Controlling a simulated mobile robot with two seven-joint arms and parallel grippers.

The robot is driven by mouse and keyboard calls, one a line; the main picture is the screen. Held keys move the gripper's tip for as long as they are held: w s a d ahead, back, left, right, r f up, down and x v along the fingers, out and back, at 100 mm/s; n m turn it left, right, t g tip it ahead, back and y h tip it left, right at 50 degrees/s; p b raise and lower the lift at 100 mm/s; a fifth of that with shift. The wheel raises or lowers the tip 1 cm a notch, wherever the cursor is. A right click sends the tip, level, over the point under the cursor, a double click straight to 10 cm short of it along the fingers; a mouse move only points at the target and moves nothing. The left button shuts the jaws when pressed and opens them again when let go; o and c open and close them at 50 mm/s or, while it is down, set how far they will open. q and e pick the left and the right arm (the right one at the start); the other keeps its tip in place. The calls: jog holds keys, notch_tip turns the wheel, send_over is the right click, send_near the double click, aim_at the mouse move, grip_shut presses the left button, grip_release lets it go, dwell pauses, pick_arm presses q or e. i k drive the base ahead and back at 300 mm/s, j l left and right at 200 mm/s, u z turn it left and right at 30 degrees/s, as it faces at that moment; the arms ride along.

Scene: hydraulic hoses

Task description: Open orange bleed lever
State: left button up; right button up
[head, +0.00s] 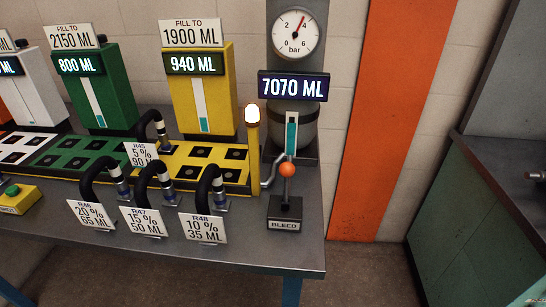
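The orange bleed lever (287,170) is a round orange knob on a dark stem. It stands upright on a black base (285,212) labelled BLEED, at the right front corner of the bench. Behind it stands a grey tank (294,130) with a display reading 7070 ML and a bar gauge (297,33) on top. A bent grey pipe (270,178) runs beside the lever, close to the tank's foot. Neither of my grippers is in the head view.
Black hoses (152,180) with labels R45 to R48 stand on the bench (250,255). Yellow (202,90), green (100,85) and white tanks stand behind. A lit yellow post (253,150) is left of the lever. A green cabinet (480,220) stands right, across a floor gap.

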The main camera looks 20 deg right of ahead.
aim_at(287, 169)
jog(key=i+l+u, duration=0.1)
jog(key=l+u, duration=1.15)
jog(key=l, duration=0.15)
jog(key=k+l+u, duration=0.1)
jog(key=l+u, duration=0.35)
